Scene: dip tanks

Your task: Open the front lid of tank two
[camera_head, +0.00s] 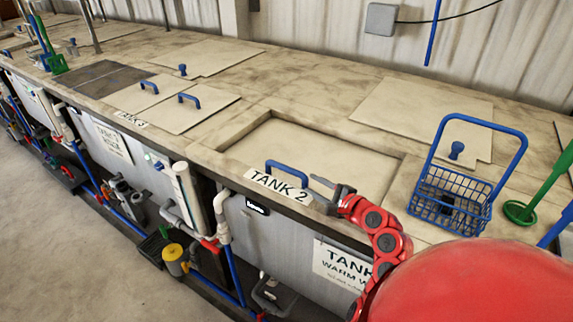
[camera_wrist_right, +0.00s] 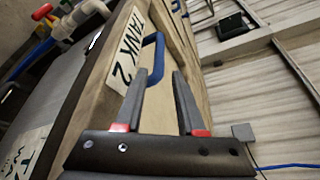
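The front lid of tank two (camera_head: 325,150) is a flat beige panel lying level in a recess of the tank top, and it looks shut. Its blue handle (camera_head: 288,167) stands at its front edge, behind the white "TANK 2" label (camera_head: 278,185). My right gripper (camera_head: 318,184) is just right of the handle, close to the front edge. In the right wrist view my right gripper (camera_wrist_right: 160,75) has its two fingers apart with nothing clamped. The blue handle (camera_wrist_right: 154,58) shows just beyond the fingertips; whether a finger touches it I cannot tell. My left gripper is out of view.
A blue wire basket (camera_head: 450,195) and a green tool (camera_head: 520,210) stand on the top at right. A rear lid (camera_head: 420,112) with a blue knob lies behind. Tank 3's lid (camera_head: 190,108) is to the left. Pipes (camera_head: 222,215) run along the tank fronts.

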